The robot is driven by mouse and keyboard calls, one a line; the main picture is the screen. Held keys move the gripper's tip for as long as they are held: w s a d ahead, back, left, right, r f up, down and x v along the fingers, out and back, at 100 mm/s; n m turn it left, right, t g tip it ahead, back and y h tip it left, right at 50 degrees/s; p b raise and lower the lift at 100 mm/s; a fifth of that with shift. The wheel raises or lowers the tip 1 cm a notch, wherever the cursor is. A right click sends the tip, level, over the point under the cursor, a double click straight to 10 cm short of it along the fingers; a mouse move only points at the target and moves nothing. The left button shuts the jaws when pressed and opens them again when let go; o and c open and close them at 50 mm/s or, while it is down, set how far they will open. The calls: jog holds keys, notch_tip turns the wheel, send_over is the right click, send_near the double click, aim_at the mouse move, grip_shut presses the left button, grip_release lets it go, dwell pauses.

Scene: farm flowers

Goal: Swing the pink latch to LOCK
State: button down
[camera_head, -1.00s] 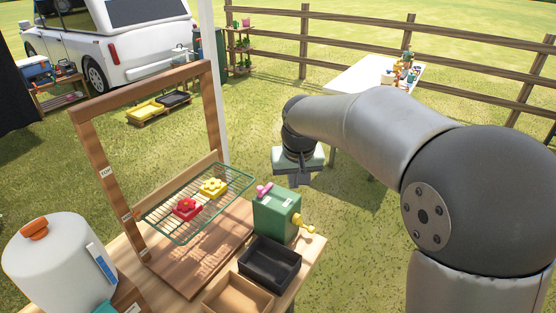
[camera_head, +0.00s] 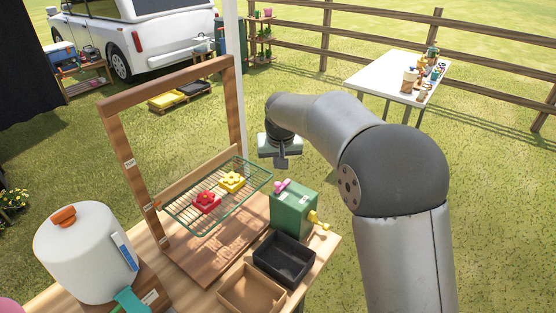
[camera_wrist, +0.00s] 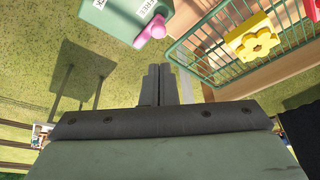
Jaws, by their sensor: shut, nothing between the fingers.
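The pink latch (camera_head: 281,186) sits on top of the green box (camera_head: 294,210), which has a yellow crank on its side. In the wrist view the pink latch (camera_wrist: 152,29) is at the top, beside a white label on the green box (camera_wrist: 118,16) that seems to read FREE. A LOCK label cannot be read. My gripper (camera_head: 281,163) is above and beyond the box, apart from the latch. In the wrist view my gripper (camera_wrist: 160,72) has its fingers together with nothing between them, below the latch in the picture.
A green wire rack (camera_head: 217,199) with a red flower (camera_head: 207,202) and a yellow flower (camera_head: 232,181) is left of the box, in a wooden frame (camera_head: 117,150). A black tray (camera_head: 284,258) and a white canister (camera_head: 85,255) stand nearby. Grass lies behind the box.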

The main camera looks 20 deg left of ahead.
jog(key=p, duration=0.2)
send_over(283, 183)
jog(key=s+a, duration=0.1)
jog(key=s, duration=0.1)
jog(key=f, duration=0.6)
jog(key=shift+w+a+f, duration=0.15)
jog(key=shift+a+f, duration=0.05)
jog(key=shift+f, duration=0.2)
jog(key=shift+b, duration=0.3)
